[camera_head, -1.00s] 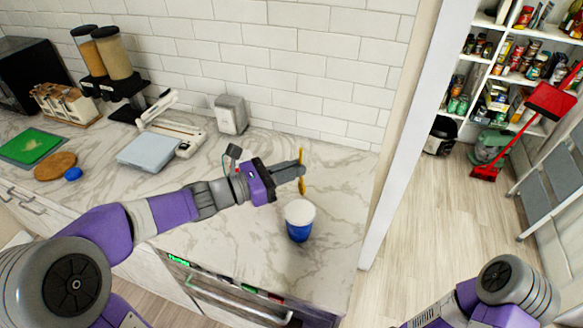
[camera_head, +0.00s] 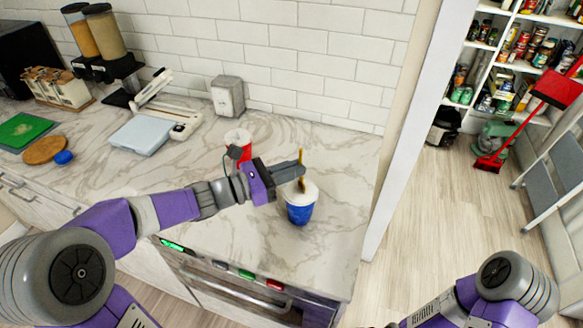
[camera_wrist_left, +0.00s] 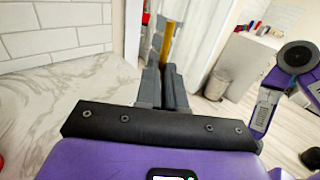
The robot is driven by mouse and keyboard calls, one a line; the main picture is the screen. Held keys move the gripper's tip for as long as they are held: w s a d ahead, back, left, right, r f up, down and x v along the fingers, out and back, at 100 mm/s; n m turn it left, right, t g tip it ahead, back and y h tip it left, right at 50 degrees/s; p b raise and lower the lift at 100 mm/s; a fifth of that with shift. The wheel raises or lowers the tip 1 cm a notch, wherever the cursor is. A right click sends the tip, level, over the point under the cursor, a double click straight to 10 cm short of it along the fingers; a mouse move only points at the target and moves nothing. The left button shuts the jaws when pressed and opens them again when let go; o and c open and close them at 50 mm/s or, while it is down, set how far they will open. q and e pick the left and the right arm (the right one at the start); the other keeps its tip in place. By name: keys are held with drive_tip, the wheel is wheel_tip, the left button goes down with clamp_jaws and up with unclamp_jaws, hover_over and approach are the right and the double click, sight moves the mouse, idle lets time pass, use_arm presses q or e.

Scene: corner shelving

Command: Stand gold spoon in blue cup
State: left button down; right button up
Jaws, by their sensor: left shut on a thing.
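The gold spoon (camera_head: 301,157) is upright in my left gripper (camera_head: 300,172), which is shut on it. The blue cup (camera_head: 300,213) stands upright on the marble counter, with its white top facing up. The spoon's lower end overlaps the cup's white top in the head view; I cannot tell whether it is inside the cup or above it. In the left wrist view the spoon (camera_wrist_left: 167,42) rises between the shut fingers (camera_wrist_left: 164,82), and the cup is hidden. My right gripper is outside both views; only part of its arm shows.
A grey box (camera_head: 228,96) stands by the tiled wall, and a pale blue scale (camera_head: 142,135) lies further left. The counter (camera_head: 347,175) is clear to the right of the blue cup.

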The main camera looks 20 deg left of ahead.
use_arm(q)
drive_tip(key=shift+f+b, duration=1.9)
drive_tip(key=shift+f, duration=0.65)
drive_tip(key=c, duration=1.2)
unclamp_jaws()
drive_tip(key=shift+o, duration=0.2)
drive_tip(key=p, duration=0.2)
approach(301, 181)
drive_tip(key=shift+w+a+f, duration=0.1)
drive_tip(key=shift+w+f, duration=0.1)
drive_tip(key=shift+f, duration=0.2)
